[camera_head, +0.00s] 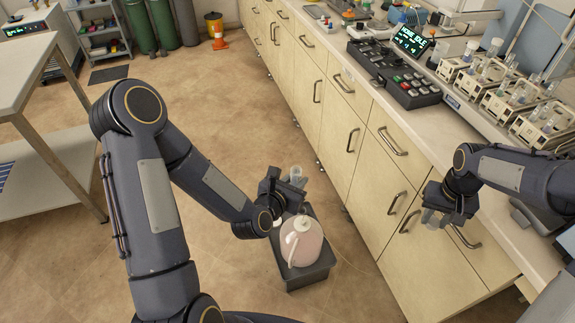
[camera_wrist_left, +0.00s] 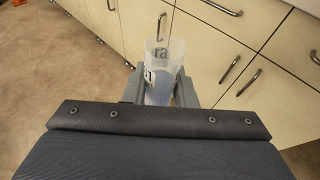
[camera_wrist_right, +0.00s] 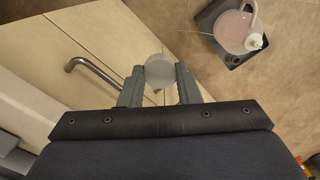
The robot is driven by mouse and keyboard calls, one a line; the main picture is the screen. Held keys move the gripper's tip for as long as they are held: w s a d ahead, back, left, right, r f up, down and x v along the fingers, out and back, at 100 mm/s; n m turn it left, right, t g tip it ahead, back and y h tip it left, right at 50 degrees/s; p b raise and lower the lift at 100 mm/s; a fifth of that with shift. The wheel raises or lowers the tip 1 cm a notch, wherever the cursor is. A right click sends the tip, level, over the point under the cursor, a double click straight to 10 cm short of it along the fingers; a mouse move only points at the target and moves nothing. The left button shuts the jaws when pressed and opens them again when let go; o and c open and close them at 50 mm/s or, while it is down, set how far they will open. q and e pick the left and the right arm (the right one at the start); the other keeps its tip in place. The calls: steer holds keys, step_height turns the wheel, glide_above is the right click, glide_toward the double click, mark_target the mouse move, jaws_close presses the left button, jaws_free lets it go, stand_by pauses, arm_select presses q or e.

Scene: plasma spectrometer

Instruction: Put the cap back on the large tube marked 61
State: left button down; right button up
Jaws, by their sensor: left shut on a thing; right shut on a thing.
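The large tube (camera_head: 296,174) is a translucent, open-topped tube held upright by my left gripper (camera_head: 289,187). In the left wrist view the tube (camera_wrist_left: 163,62) stands between the two fingers (camera_wrist_left: 160,90), its mouth uncovered. Dark marking shows on its wall; a "1" is readable at the left edge. The cap (camera_wrist_right: 159,70) is a round, whitish translucent disc in the right wrist view. My right gripper (camera_wrist_right: 160,88) is shut on it. In the head view the right gripper (camera_head: 436,214) is in front of the drawers, to the right of and apart from the tube.
A pinkish jug (camera_head: 302,241) stands in a dark grey bin (camera_head: 309,275) on the floor, below the tube. The bench cabinets (camera_head: 345,140) run along the right. Racks with tubes (camera_head: 505,95) and a keypad device (camera_head: 400,75) stand on the worktop. Air between the grippers is clear.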

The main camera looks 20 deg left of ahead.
arm_select(q)
steer(key=w+d+f+m+g+h, duration=0.1)
steer(key=d+f+m+g+h, duration=0.2)
steer(key=d, duration=0.8)
steer(key=m+h, duration=0.2)
steer(key=h, duration=0.1)
steer(key=shift+w+d+m, duration=0.25)
steer(key=shift+d+m, duration=0.05)
steer(key=shift+m, duration=0.1)
arm_select(e)
steer(key=w+a+r+n, duration=0.1)
steer(key=a+r, duration=0.4)
steer(key=a, duration=0.7)
steer(key=w+a+r+n, duration=0.1)
steer(key=a+r, duration=0.4)
steer(key=a, duration=0.7)
steer(key=shift+a, duration=0.3)
steer(key=shift+f, duration=2.05)
steer(key=shift+f, duration=0.85)
